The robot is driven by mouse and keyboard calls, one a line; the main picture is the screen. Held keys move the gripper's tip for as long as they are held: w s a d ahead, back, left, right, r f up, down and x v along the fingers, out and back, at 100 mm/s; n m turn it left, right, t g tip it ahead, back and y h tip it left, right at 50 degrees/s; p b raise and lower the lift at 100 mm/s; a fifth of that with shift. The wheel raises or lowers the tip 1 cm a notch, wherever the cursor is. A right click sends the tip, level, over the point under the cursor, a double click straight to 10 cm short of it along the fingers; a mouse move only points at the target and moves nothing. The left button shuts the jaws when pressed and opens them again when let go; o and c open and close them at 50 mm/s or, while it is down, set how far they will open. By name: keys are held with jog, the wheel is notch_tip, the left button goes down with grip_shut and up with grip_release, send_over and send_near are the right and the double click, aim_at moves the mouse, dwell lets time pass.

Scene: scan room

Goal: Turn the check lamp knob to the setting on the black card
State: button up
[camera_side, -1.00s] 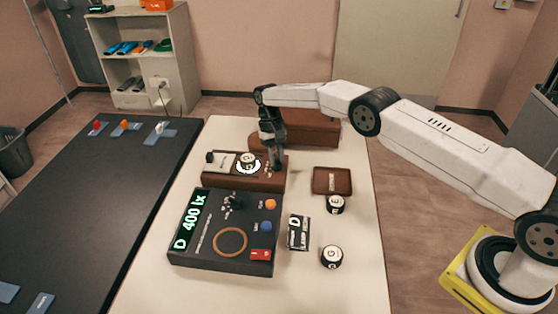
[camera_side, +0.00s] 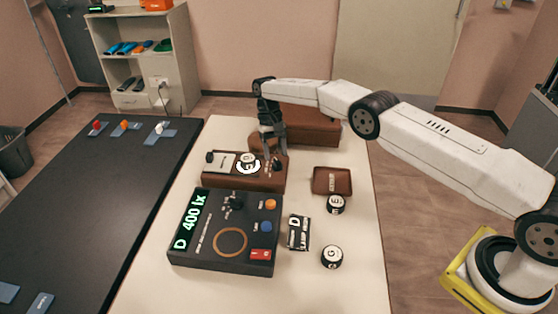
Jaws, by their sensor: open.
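The black card (camera_side: 299,232) lies on the pale table and shows a large D; its smaller print is too small to read. A black console (camera_side: 222,264) has a green display (camera_side: 191,220) reading "D 400 lx" and a dark knob (camera_side: 234,201) near its back. Behind it, a brown box (camera_side: 232,181) carries a white lettered disc (camera_side: 248,164) and a small dark knob (camera_side: 277,164) at its right end. I cannot tell which knob is the check lamp's. My gripper (camera_side: 273,152) is open and empty, just above the brown box's right end, pointing down.
A brown tray (camera_side: 322,190) and two round lettered pieces, one beside the tray (camera_side: 336,205) and one nearer (camera_side: 332,257), lie to the right. A larger brown case (camera_side: 310,132) stands behind my gripper. The front right of the table is clear.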

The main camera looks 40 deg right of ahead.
jog(key=shift+w+r, duration=0.15)
jog(key=shift+r, duration=0.25)
notch_tip(320, 180, up, 7)
jog(key=shift+r, duration=0.1)
dwell(0.5)
jog(key=s+d+r+n+t, duration=0.1)
jog(key=s+t, duration=0.1)
jog(key=s, duration=0.8)
jog(key=s+d+n+t, duration=0.1)
jog(key=s+t, duration=0.1)
jog(key=s, duration=0.8)
jog(key=s+d+r+n+t+h, duration=0.1)
jog(key=s+t, duration=0.1)
jog(key=s, duration=0.9)
jog(key=shift+r+t, duration=0.35)
jog(key=shift+t, duration=0.05)
